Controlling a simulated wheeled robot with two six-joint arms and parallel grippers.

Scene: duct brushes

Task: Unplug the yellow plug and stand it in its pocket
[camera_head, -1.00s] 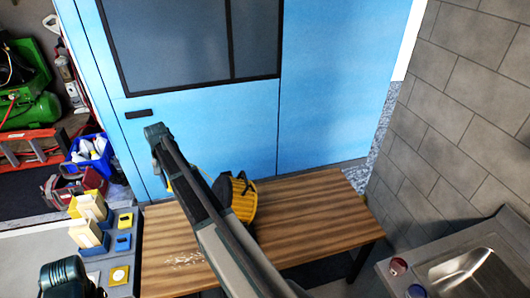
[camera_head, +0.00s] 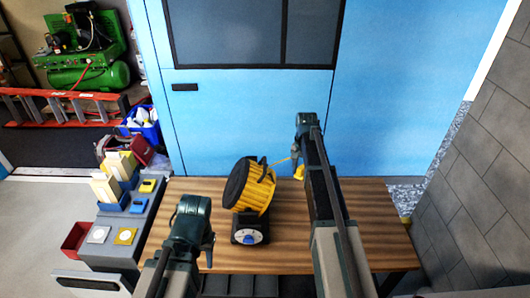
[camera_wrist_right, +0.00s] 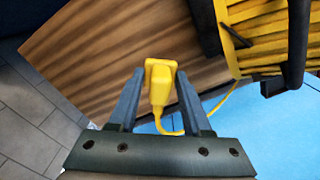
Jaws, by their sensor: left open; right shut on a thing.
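The yellow plug (camera_wrist_right: 160,85) is between the fingers of my right gripper (camera_wrist_right: 158,95), which is shut on it. In the head view the plug (camera_head: 299,173) shows below my right gripper (camera_head: 297,152), near the table's back edge. Its yellow cord runs to the yellow and black cable reel (camera_head: 257,190). No socket is visible at the plug. My left gripper (camera_head: 209,247) is open and empty, in front and left of the reel. Yellow (camera_head: 148,186) and blue (camera_head: 137,207) square pieces sit on the grey side bench; I cannot tell which is the plug's pocket.
The wooden table (camera_head: 280,255) has clear room around the reel. A box with a dial (camera_head: 250,237) stands before the reel. The grey bench (camera_head: 150,222) at left carries cream blocks (camera_head: 105,187) in holders. A blue panel (camera_head: 245,130) rises behind the table.

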